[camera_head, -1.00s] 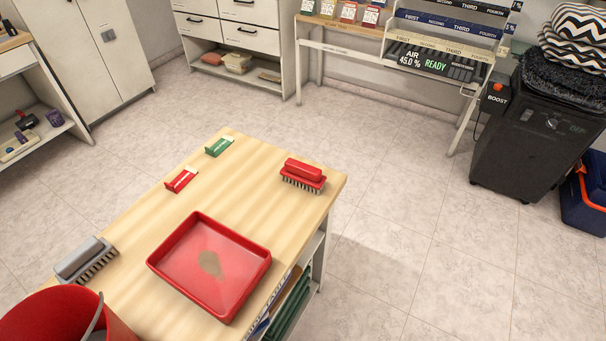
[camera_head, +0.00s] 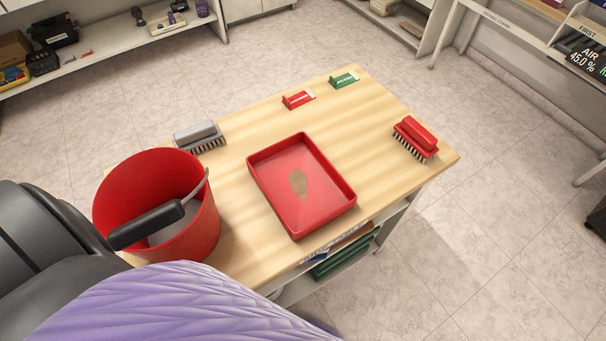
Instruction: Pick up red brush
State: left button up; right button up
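The red brush (camera_head: 416,138), a red block with dark bristles, lies bristles down near the right corner of the wooden table (camera_head: 233,167). Nothing touches it. A grey brush (camera_head: 198,137) lies near the table's left edge, behind a red bucket (camera_head: 205,232). A red tray (camera_head: 334,213) with a brownish patch on its floor lies mid-table, between the bucket and the red brush. Neither of my grippers is in view.
A red label stand (camera_head: 298,99) and a green one (camera_head: 343,80) stand along the table's far edge. A purple quilted thing (camera_head: 185,305) and a dark padded thing (camera_head: 40,235) fill the lower left. Open floor lies right of the table.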

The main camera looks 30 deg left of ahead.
aim_at(418, 138)
jog(key=i+l+u, duration=0.15)
jog(key=l+u, duration=0.2)
jog(key=i+l+u, duration=0.1)
jog(key=l+u, duration=0.65)
jog(key=l, duration=0.1)
